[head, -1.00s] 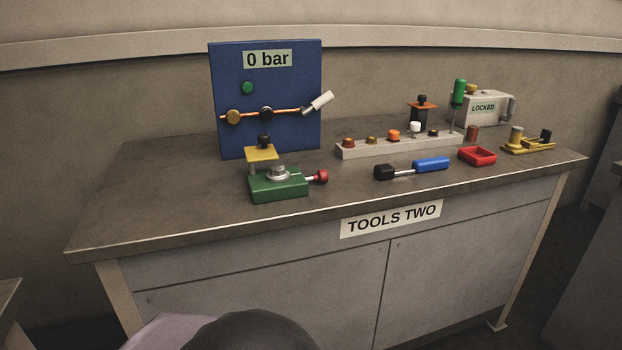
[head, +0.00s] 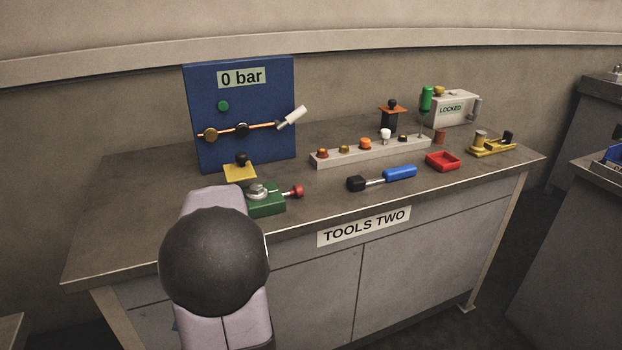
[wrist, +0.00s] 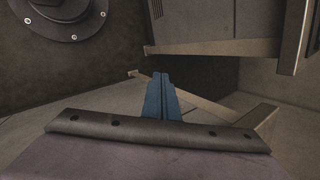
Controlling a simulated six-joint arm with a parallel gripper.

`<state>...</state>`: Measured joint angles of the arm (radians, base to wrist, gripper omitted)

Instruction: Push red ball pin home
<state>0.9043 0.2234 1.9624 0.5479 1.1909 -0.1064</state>
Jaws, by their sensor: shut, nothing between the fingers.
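The red ball pin (head: 297,191) sticks out to the right from the green fixture block (head: 267,203) on a short metal shaft, with a gap showing between ball and block. A silver round part (head: 257,191) sits on top of the block, and a yellow plate with a black knob (head: 240,172) stands behind it. My arm covers the block's left part in the head view. My gripper (wrist: 160,78) shows only in the wrist view, its blue fingers shut and empty, low beside the bench leg and away from the pin.
A blue panel (head: 240,112) reading 0 bar stands behind the fixture.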

